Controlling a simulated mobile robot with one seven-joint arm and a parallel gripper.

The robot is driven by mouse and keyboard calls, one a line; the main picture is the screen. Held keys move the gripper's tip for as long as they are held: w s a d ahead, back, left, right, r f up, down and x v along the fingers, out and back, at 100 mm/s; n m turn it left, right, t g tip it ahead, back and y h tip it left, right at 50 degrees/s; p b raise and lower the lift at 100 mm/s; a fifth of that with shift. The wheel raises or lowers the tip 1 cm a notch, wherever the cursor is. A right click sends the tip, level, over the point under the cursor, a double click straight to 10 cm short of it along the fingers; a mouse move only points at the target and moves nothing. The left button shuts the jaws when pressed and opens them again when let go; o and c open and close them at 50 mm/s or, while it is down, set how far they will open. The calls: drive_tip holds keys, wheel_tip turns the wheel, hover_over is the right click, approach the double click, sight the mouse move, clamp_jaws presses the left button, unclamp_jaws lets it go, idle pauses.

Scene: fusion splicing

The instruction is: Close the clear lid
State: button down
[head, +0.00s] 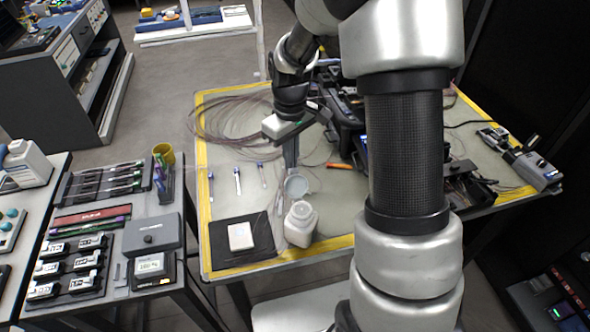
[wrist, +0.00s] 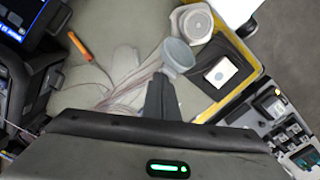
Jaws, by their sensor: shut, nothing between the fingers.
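The clear lid (head: 297,186) is a round, greyish see-through disc standing tilted open beside a white bottle (head: 300,224). In the wrist view the lid (wrist: 178,54) lies just past my fingertips, with the round white bottle top (wrist: 196,23) beyond it. My gripper (head: 291,165) reaches down from the back with its fingers together and nothing between them. In the wrist view my gripper (wrist: 163,78) points at the lid's near edge. I cannot tell whether the fingertips touch the lid.
A black mat (head: 225,257) with a white pad (head: 240,236) lies left of the bottle. An orange-handled tool (head: 339,166) lies to the right. Dark equipment (head: 345,115) and loose fibre coils (head: 225,118) fill the back.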

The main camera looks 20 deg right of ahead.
sight(298, 181)
drive_tip(key=shift+s+f+b, duration=0.2)
drive_tip(key=shift+s+b, duration=0.15)
drive_tip(key=shift+s, duration=3)
wheel_tip(298, 181, up, 7)
drive_tip(key=p, duration=0.5)
drive_tip(key=shift+p, duration=0.35)
drive_tip(key=shift+r, duration=0.1)
